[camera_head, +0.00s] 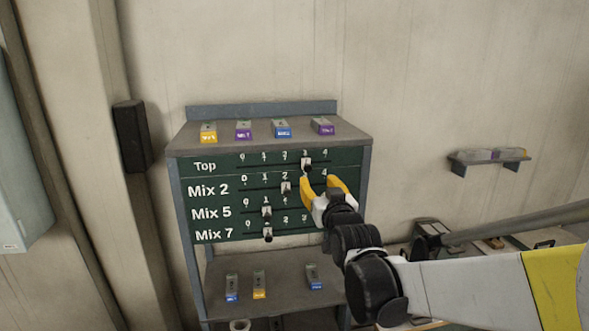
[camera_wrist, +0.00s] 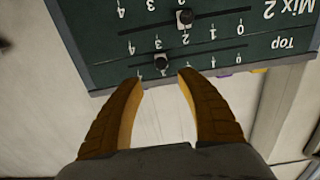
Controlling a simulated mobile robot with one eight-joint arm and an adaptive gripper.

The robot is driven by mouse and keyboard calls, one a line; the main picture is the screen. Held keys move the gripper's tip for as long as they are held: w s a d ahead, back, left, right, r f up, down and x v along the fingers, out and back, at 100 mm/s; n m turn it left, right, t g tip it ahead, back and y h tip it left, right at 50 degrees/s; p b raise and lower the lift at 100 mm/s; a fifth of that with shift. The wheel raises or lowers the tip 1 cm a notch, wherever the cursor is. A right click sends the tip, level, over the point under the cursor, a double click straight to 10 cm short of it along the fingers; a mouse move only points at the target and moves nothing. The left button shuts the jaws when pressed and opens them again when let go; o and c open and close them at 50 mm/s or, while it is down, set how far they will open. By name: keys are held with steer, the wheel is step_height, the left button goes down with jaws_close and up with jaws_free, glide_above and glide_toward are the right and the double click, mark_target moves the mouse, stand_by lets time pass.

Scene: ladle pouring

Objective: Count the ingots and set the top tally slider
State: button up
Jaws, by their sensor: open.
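The tally board (camera_head: 222,169) is dark green with rows marked Top, Mix 2, Mix 5 and Mix 7. The Top slider (camera_head: 306,164) is at 3; its black knob also shows in the wrist view (camera_wrist: 162,63). On the shelf above the board stand ingots with yellow (camera_head: 208,137), purple (camera_head: 243,134), blue (camera_head: 283,131) and purple (camera_head: 323,128) labels. My gripper (camera_head: 321,182) is open and empty, in front of the board's right part. In the wrist view its fingertips (camera_wrist: 157,76) are apart, with the Top knob just beyond the gap. Contact is not visible.
The Mix 2 slider (camera_head: 286,188) is at 2. The Mix 5 slider (camera_head: 266,212) and Mix 7 slider (camera_head: 268,235) are near 1. The lower shelf (camera_head: 285,285) holds three ingots. A small wall shelf (camera_head: 489,160) is at the right.

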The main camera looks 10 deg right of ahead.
mark_target(309, 170)
steer(key=w, duration=1)
steer(key=shift+w+a+f+p, duration=0.1)
steer(key=shift+w+p, duration=0.05)
steer(key=shift+p, duration=0.2)
steer(key=shift+c, duration=0.2)
jaws_close()
